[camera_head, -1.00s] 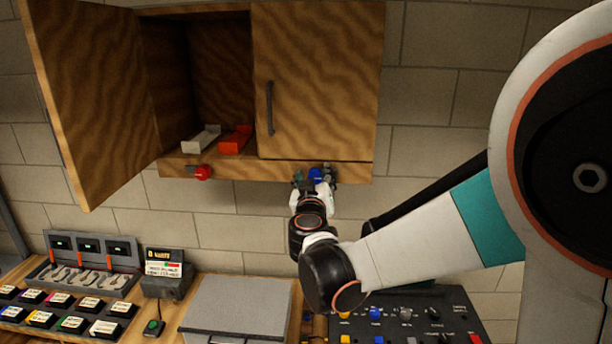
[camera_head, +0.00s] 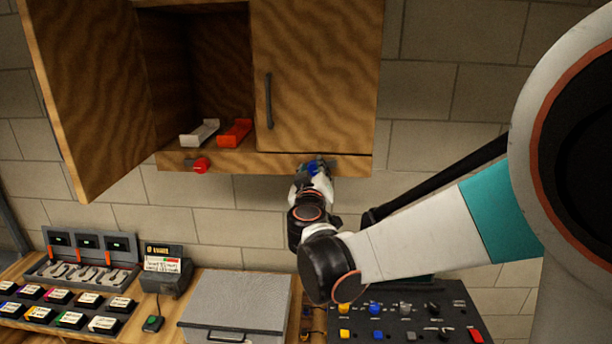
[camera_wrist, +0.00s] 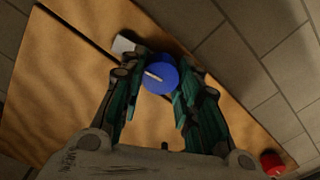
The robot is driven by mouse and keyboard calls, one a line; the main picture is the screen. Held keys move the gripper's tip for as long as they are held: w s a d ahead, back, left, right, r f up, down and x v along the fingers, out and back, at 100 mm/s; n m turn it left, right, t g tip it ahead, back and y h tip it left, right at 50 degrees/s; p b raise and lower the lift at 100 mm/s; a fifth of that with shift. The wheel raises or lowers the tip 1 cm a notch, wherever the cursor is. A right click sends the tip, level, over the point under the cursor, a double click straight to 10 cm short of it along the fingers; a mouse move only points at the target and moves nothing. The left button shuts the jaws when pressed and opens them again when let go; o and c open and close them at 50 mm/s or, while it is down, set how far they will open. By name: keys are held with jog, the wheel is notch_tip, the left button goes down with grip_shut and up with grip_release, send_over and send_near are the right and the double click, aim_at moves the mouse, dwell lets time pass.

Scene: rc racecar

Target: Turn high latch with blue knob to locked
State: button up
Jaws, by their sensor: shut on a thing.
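The blue knob (camera_wrist: 160,75) of the high latch sits on the wooden strip below the closed right cabinet door. My gripper (camera_wrist: 158,88) is shut on it, with one finger on each side, in the wrist view. A white mark shows on the knob's face, slanted in that view. A pale grey latch piece (camera_wrist: 124,44) shows just beyond the left finger. In the head view my gripper (camera_head: 314,170) covers most of the blue knob (camera_head: 316,166).
A red knob (camera_head: 202,165) is on the same strip under the open left door (camera_head: 90,100). A white tray and an orange tray (camera_head: 236,132) stand inside the cabinet. Below are a grey case (camera_head: 238,305) and a control panel (camera_head: 405,312) on the bench.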

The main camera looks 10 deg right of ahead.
jog(key=n+b, duration=0.2)
jog(key=n, duration=0.2)
jog(key=shift+f+n, duration=0.15)
jog(key=shift+n, duration=0.15)
jog(key=n+b, duration=0.1)
jog(key=n, duration=0.2)
jog(key=shift+a+n+b, duration=0.1)
jog(key=shift+n+b, duration=0.2)
jog(key=shift+b, duration=0.1)
jog(key=n+b, duration=0.1)
jog(key=n, duration=0.3)
jog(key=shift+s, duration=0.1)
jog(key=shift+n+b, duration=0.6)
jog(key=shift+n, duration=1.2)
jog(key=o, duration=1.1)
jog(key=shift+c, duration=0.2)
jog(key=shift+s, duration=0.1)
jog(key=v, duration=1.1)
jog(key=shift+s, duration=0.3)
